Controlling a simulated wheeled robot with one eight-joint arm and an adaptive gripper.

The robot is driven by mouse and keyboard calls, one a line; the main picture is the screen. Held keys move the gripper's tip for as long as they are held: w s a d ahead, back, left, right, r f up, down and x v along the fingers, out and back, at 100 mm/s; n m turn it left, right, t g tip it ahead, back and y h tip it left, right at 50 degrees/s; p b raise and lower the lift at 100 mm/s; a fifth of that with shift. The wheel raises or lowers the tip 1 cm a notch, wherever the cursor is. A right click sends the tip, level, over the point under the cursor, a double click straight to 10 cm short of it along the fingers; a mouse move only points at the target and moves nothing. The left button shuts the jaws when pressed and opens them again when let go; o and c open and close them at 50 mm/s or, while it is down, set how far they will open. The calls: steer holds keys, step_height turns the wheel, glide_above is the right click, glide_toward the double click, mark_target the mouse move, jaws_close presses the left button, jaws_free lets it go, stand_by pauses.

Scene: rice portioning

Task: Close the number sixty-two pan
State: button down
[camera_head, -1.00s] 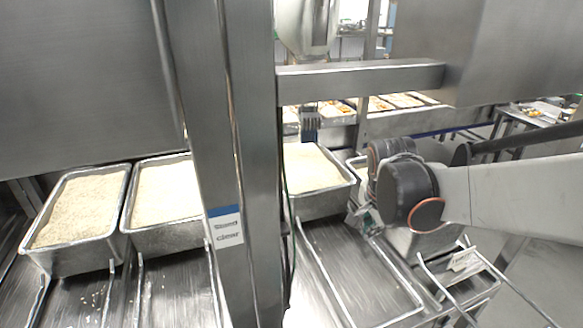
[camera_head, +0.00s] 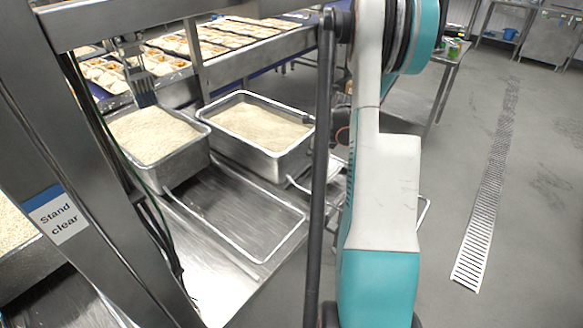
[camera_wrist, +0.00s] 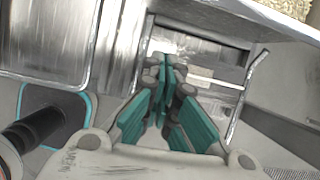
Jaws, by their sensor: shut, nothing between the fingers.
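Two steel pans of rice stand side by side in the head view. The left one (camera_head: 178,168) sits behind the wire rails, and the right one (camera_head: 270,163) is partly behind my arm. I cannot read a number on either, so I cannot tell which is sixty-two. In the wrist view my gripper (camera_wrist: 164,62) is shut and empty, its teal fingers together. It is over a metal surface with a pale label (camera_wrist: 214,75) and a bent wire handle (camera_wrist: 246,95) to the right. A pan wall and some rice (camera_wrist: 303,8) show at the top right. In the head view my gripper is hidden behind my arm.
Wire rails (camera_head: 240,255) lie over a bare steel shelf. Behind is a conveyor with several food trays (camera_head: 215,42). Open floor with a drain grate (camera_head: 490,205) lies to the right.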

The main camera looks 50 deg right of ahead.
steer(key=b, duration=0.3)
glide_above(304, 182)
step_height(304, 182, down, 10)
steer(key=shift+a, duration=0.15)
steer(key=shift+w+a+r+b, duration=0.1)
steer(key=shift+w+r+b, duration=0.15)
steer(key=shift+w, duration=0.7)
steer(key=shift+w+a+r+b, duration=0.15)
steer(key=shift+w+b, duration=0.15)
steer(key=shift+w, duration=0.6)
steer(key=shift+w, duration=0.1)
